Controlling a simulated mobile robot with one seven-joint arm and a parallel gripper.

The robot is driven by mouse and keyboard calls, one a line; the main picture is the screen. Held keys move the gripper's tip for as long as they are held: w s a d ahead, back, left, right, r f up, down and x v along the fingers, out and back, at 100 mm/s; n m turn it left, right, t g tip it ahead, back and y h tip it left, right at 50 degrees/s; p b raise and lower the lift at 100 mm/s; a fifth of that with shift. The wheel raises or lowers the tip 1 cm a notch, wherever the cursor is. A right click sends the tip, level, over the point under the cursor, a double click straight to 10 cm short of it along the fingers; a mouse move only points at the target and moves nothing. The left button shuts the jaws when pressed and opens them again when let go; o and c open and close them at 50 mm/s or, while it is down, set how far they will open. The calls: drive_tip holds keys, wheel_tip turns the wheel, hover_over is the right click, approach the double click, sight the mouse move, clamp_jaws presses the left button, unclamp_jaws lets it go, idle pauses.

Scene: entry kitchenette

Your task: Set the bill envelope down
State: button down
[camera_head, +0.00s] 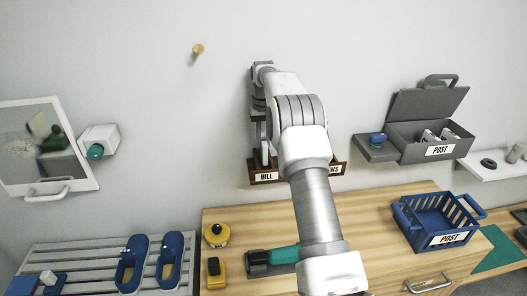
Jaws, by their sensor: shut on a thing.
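My gripper (263,160) points down at the wall, directly over the brown holder labelled BILL (266,178). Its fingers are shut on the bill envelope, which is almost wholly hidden. Only a thin pale sliver shows at the fingertips, just at the holder's opening. I cannot tell how deep the envelope sits in the holder or whether it touches the bottom. A second label, ending in WS (335,169), shows to the right, partly behind my arm.
Below is a wooden top (390,225) with a blue POST basket (440,222), a yellow-and-black item (216,272) and a teal-and-dark item (272,258). A grey POST box (430,125) is on the right. Blue slippers (132,262) lie on a slatted rack at left.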

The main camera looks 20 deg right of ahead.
drive_tip(key=shift+f, duration=1.85)
drive_tip(key=shift+f, duration=0.2)
drive_tip(key=c, duration=0.8)
unclamp_jaws()
drive_tip(key=shift+o, duration=0.2)
